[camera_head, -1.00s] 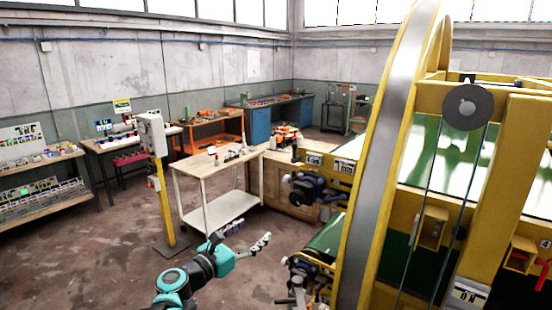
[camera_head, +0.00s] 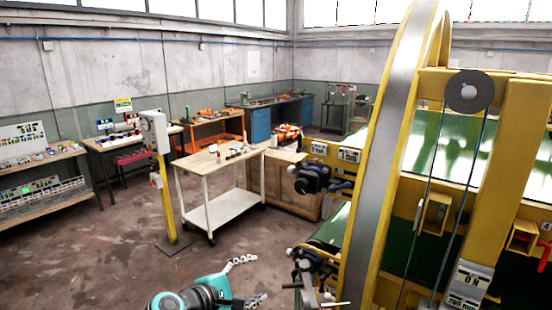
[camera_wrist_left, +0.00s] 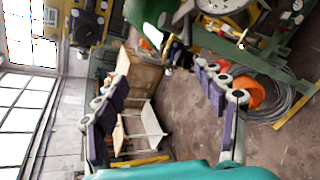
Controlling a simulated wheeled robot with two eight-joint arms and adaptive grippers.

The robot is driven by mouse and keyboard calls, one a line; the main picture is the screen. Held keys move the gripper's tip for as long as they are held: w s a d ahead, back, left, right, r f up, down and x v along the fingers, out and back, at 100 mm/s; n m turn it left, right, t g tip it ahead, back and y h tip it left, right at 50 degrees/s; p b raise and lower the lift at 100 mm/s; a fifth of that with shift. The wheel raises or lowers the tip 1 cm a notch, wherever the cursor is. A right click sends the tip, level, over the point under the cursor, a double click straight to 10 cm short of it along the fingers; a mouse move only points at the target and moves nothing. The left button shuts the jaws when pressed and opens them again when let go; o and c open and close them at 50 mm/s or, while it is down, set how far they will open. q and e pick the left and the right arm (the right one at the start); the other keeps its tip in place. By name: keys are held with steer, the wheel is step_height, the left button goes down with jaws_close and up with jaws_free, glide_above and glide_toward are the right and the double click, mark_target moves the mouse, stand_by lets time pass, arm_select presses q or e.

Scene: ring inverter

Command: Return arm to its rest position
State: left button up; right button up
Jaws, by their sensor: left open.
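My left arm comes in at the bottom of the head view, with a teal and dark wrist. My left gripper (camera_head: 250,280) is open and empty, low in that view, over the concrete floor and to the left of the yellow ring machine (camera_head: 392,165). Its two jointed fingers stand well apart. In the left wrist view the open gripper (camera_wrist_left: 162,64) has a finger on each side and nothing between them. The wrist view is turned on its side. My right gripper is not in view.
A white cart (camera_head: 213,215) and a yellow post with a grey box (camera_head: 155,132) stand beyond the gripper. Handles and a green belt (camera_head: 330,226) stick out from the machine to its right. The floor (camera_head: 110,255) at left is clear. An orange reel (camera_wrist_left: 247,95) shows in the wrist view.

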arm_select(q)
steer(key=s+a+f+m+g+y+b, duration=0.2)
steer(key=s+a+f+m+y+b, duration=0.1)
steer(key=s+a+f+m, duration=0.3)
steer(key=s+a+f+m+g+y+b, duration=0.1)
steer(key=s+a+f+m+y+b, duration=0.2)
steer(key=s+f+m, duration=0.8)
steer(key=s+a+f+y, duration=0.2)
steer(key=a, duration=0.1)
steer(key=shift+s+g, duration=0.25)
steer(key=shift+g, duration=0.15)
steer(key=shift+f, duration=0.1)
stand_by(1.0)
